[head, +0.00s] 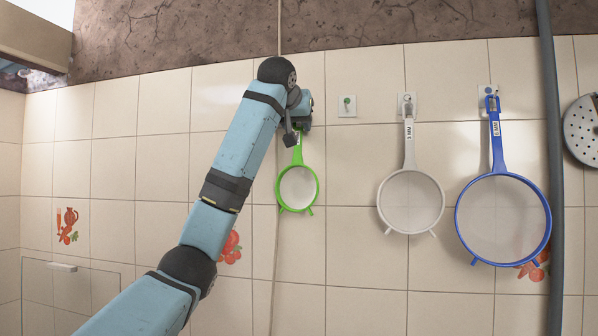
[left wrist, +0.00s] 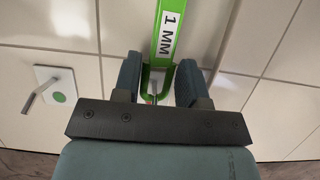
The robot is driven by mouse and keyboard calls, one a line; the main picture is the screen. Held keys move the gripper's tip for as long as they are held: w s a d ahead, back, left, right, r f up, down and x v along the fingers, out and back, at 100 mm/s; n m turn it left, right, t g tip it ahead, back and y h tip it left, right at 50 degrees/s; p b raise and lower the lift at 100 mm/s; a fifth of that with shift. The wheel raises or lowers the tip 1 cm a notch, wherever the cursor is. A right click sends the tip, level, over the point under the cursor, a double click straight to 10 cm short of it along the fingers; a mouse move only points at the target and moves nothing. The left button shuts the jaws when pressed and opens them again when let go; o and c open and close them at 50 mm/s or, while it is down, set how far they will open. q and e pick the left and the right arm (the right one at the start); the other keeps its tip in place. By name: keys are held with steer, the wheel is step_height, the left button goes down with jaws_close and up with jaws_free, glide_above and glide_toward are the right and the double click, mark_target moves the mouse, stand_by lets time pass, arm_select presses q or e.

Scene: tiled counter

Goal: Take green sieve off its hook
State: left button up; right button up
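The green sieve (head: 298,188) hangs upright against the tiles in the head view, its mesh bowl down and its handle up. My left gripper (head: 297,127) is at the top of its handle and hides the handle's end. In the left wrist view, the green handle (left wrist: 165,38) with a "1 MM" label runs between the fingers of my left gripper (left wrist: 160,75). The fingers sit against both sides of the looped end, with no clear gap. My right gripper is in neither view.
An empty hook plate with a green dot (head: 347,105) is just right of the gripper; it also shows in the left wrist view (left wrist: 55,88). A white sieve (head: 410,202) and a blue sieve (head: 503,220) hang further right, before a grey pipe (head: 553,170).

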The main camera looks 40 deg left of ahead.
arm_select(q)
jaws_close()
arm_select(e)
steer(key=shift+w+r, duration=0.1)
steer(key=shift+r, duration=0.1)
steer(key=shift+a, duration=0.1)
arm_select(q)
steer(key=r+b+v, duration=0.2)
steer(key=b+v, duration=0.4)
steer(key=v, duration=0.9)
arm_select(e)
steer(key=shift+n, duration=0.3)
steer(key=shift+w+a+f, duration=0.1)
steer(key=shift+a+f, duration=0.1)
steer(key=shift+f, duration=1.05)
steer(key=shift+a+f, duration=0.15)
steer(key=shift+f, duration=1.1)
arm_select(q)
steer(key=shift+r, duration=0.2)
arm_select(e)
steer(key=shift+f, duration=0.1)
